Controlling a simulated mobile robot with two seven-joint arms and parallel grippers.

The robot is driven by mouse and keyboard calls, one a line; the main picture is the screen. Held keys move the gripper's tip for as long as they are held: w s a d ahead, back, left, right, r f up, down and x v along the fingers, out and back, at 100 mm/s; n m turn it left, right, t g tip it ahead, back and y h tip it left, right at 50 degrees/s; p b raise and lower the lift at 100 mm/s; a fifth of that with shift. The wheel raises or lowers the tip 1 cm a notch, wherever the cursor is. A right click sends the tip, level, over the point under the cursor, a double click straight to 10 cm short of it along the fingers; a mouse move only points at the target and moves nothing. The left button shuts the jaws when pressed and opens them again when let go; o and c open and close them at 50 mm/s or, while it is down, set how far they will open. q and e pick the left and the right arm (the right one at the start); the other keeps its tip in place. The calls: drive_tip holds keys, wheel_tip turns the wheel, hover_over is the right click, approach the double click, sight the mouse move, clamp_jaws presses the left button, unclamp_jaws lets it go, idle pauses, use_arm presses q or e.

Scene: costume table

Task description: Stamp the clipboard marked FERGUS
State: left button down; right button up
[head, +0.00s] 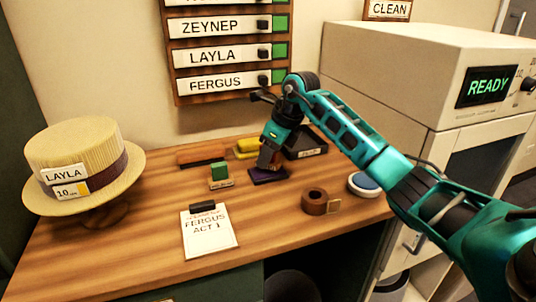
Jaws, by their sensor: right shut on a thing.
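The clipboard marked FERGUS (208,242), with a white sheet reading FERGUS ACT 1 and a dark clip, lies near the table's front edge. My right gripper (268,158) points down behind it and to the right, shut on a small brownish thing that looks like a stamp. The thing is mostly hidden by the fingers. It is at or just above a dark purple pad (276,177); I cannot tell whether they touch. A green block (219,170) on a pale base stands left of the pad. My left gripper is not in view.
A straw hat (75,150) tagged LAYLA stands at left. A brown tape roll (314,203) and a blue-topped round tin (364,183) are at right. A yellow item (245,147) and a dark tray (312,153) lie behind. A white machine (400,80) reading READY borders the right.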

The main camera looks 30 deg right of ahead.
drive_tip(key=shift+f+b, duration=0.3)
drive_tip(key=shift+f, duration=0.25)
idle(0.4)
idle(0.5)
wheel_tip(320, 180, up, 7)
drive_tip(key=p, duration=0.6)
drive_tip(key=shift+r, duration=0.1)
